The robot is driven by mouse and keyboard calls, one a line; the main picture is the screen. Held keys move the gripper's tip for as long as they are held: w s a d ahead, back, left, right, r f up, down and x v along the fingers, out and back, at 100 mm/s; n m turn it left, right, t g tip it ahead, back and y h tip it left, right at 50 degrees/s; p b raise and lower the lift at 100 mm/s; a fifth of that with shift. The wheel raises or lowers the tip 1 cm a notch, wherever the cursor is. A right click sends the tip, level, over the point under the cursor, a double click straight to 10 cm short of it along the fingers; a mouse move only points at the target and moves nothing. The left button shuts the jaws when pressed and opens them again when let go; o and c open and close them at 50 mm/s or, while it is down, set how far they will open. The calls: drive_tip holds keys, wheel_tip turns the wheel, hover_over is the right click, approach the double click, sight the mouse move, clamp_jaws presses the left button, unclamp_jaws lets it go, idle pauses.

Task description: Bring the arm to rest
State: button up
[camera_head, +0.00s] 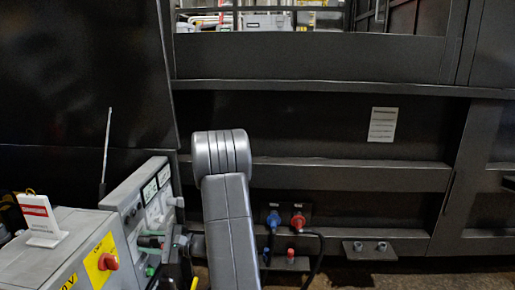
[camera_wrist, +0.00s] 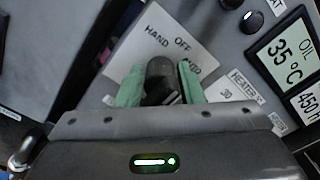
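My gripper (camera_wrist: 162,85) has two green fingers, one on each side of a dark rotary knob (camera_wrist: 161,72) in the wrist view. The knob sits on a white label reading HAND, OFF and AUTO. The fingers are very close to the knob; whether they press on it or stand slightly apart is not clear. The knob's lower part is hidden by my gripper. In the head view my arm (camera_head: 227,215) rises in the middle, and my gripper is at the front of the grey control panel (camera_head: 127,207), partly hidden there.
A grey box with a red knob on a yellow plate (camera_head: 107,261) and a red-and-white sign (camera_head: 40,218) stands at left. A thin antenna (camera_head: 106,147) rises behind. Blue (camera_head: 273,220) and red (camera_head: 298,221) connectors with hoses sit right of my arm, before the dark compactor wall (camera_head: 320,120).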

drive_tip(key=s+d+p, duration=0.1)
drive_tip(key=d+p, duration=0.1)
drive_tip(key=d, duration=1.1)
drive_tip(key=shift+d+p, duration=0.2)
drive_tip(key=shift+p, duration=0.1)
drive_tip(key=shift+s, duration=0.1)
